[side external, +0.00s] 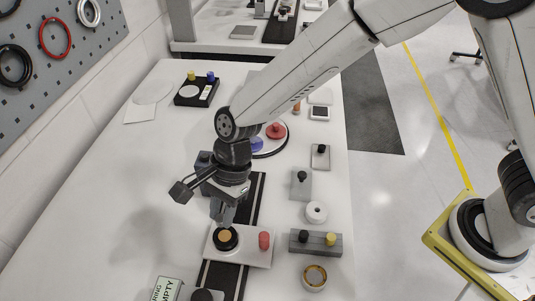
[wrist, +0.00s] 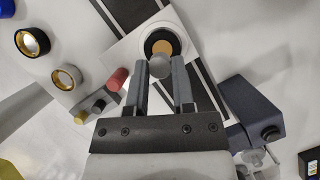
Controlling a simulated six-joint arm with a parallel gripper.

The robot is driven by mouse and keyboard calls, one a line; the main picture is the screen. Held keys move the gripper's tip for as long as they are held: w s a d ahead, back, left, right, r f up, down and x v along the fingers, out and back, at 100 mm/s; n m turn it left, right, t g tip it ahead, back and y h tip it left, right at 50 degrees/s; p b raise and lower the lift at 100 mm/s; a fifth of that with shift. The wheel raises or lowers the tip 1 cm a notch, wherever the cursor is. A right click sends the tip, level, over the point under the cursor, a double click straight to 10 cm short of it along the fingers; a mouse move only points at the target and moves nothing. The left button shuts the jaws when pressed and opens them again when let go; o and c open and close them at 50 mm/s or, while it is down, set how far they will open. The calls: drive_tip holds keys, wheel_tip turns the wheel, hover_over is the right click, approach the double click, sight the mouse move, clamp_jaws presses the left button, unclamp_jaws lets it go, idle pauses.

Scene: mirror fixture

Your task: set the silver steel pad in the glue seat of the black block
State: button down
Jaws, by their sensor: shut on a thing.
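The black block (wrist: 149,41) is round, with an amber glue seat (wrist: 162,46) in its top. It sits on a white plate in the wrist view. It also shows in the side view as a black ring (side external: 217,243) around an amber disc. My gripper (wrist: 161,64) is shut on the silver steel pad (wrist: 160,68), a small grey disc between the fingertips. In the side view my gripper (side external: 222,222) is close above the back edge of the black block. The pad appears beside the amber seat in the wrist view; its height above the block is unclear. The pad cannot be made out in the side view.
The white plate (side external: 252,256) carries a red knob (side external: 264,241) right of the block and lies across a dark rail (side external: 259,190). A grey fixture with black and yellow knobs (side external: 316,242) stands to the right.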

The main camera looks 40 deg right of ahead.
sight(223, 238)
drive_tip(key=shift+f, duration=0.1)
drive_tip(key=shift+f, duration=1.75)
drive_tip(key=shift+f, duration=0.7)
idle(1.6)
unclamp_jaws()
idle(0.4)
drive_tip(key=shift+r, duration=0.15)
drive_tip(key=shift+r, duration=3.35)
drive_tip(key=shift+d, duration=0.1)
